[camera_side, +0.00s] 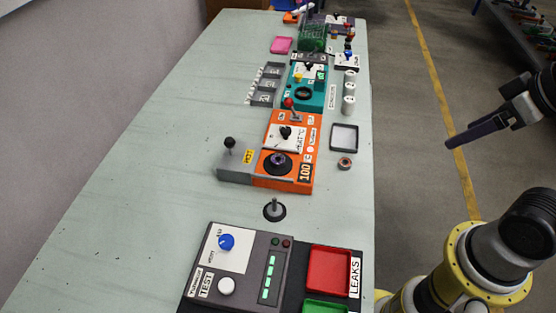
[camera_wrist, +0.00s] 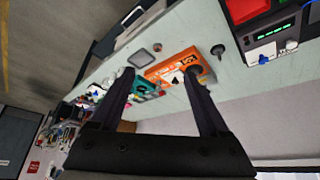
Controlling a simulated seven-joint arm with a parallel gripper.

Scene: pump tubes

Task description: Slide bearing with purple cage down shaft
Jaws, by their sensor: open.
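A dark round bearing-like ring with a purple tint (camera_side: 278,163) sits on the orange station (camera_side: 302,128) in the side view. A smaller reddish-brown ring (camera_side: 345,163) lies on the table right of that station. I cannot tell for certain which one has the purple cage. A short upright grey shaft (camera_side: 274,205) stands on a black round base, nearer the camera; it also shows in the wrist view (camera_wrist: 217,50). My gripper (camera_side: 452,142) is off to the right of the table, apart from everything. In the wrist view my gripper (camera_wrist: 157,76) has its fingers spread and empty.
A grey test box (camera_side: 240,262) with a blue knob and red and green trays stands at the near end. A grey block with a black-knobbed lever (camera_side: 230,145) adjoins the orange station. A square tray (camera_side: 344,137) and teal station (camera_side: 305,88) lie beyond. The table's left side is clear.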

